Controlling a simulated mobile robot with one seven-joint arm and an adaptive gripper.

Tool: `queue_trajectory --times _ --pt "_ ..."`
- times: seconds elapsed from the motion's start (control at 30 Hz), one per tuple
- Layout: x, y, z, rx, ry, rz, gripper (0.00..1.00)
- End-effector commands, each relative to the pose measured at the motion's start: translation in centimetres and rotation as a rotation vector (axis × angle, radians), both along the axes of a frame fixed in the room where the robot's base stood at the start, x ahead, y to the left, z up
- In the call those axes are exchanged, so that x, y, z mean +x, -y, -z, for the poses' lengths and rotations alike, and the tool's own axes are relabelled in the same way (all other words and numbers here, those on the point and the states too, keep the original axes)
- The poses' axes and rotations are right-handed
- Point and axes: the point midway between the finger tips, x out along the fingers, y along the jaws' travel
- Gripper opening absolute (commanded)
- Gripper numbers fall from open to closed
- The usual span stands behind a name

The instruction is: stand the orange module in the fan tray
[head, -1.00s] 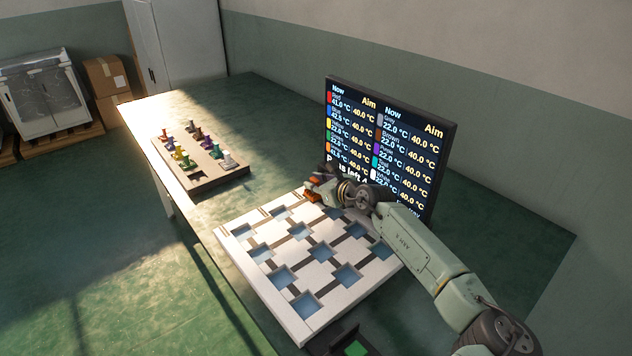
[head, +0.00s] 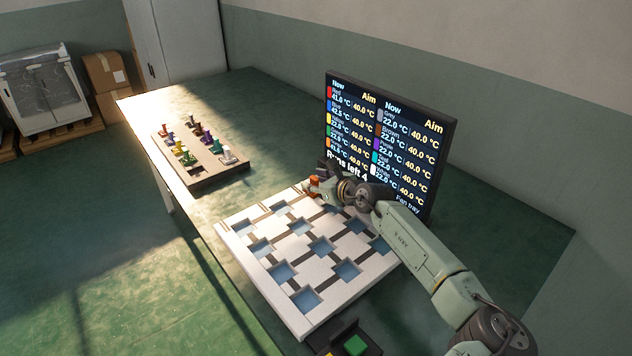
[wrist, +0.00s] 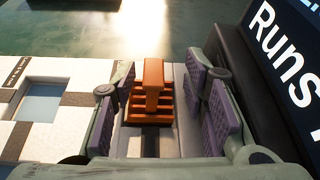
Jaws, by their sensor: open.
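The orange module (wrist: 152,92) has a ribbed body with a raised block on top. It stands upright at the far edge of the white fan tray (wrist: 85,75), beside the screen; whether its base is fully seated cannot be seen. In the head view the module (head: 313,185) shows small at the tray's back corner, partly behind my gripper (head: 326,182). In the wrist view my gripper (wrist: 156,100) is open, its purple pads on both sides of the module with visible gaps. The tray (head: 258,275) has blue square pockets joined by dark channels.
A black screen (head: 390,145) with temperature readings stands close behind my gripper. A brown rack (head: 205,180) with several coloured modules sits at the left of the green table (head: 270,115). A green button box (head: 355,345) is at the front edge.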

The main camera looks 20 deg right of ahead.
Motion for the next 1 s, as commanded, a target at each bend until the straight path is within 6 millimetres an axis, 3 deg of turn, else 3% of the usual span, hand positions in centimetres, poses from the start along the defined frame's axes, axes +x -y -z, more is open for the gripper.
queue_trajectory --times 0.17,0.7,1.0 --pt "-0.8 0.4 -0.4 -0.001 0.000 0.002 0.40" --pt "-9.7 3.0 -4.1 -0.001 0.000 0.002 0.40" --pt "-10.7 3.1 -4.8 0.000 0.000 0.000 0.40"
